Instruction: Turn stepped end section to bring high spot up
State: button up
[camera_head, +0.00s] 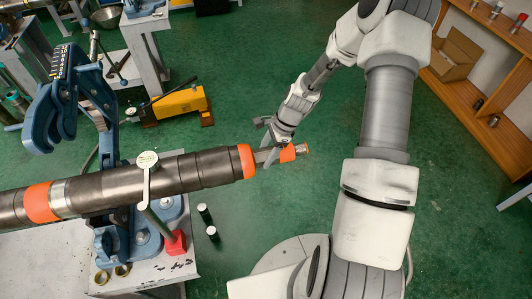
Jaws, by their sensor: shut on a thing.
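A long dark pipe (110,189) with orange bands lies roughly level in the view, running from the left edge to the middle. Its stepped end section (303,149), narrower and with an orange and a metal part, sticks out at the right beyond the wide orange band (246,161). My gripper (272,153) comes down from above right and is shut on this end section, its fingers partly hiding it. Which side of the end section is the high spot cannot be told at this size.
A blue pipe vise (66,105) stands open behind the pipe on a light bench (50,262). A round-headed gauge (147,160) stands in front of the pipe on a red base (176,243). A yellow tool (180,104) lies behind. A wooden shelf (462,92) stands at right.

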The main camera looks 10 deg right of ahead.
jog(key=c, duration=0.5)
jog(key=shift+o, duration=0.2)
jog(key=shift+s+f+t+b, duration=0.15)
jog(key=shift+t+b, duration=0.15)
jog(key=shift+b, duration=0.2)
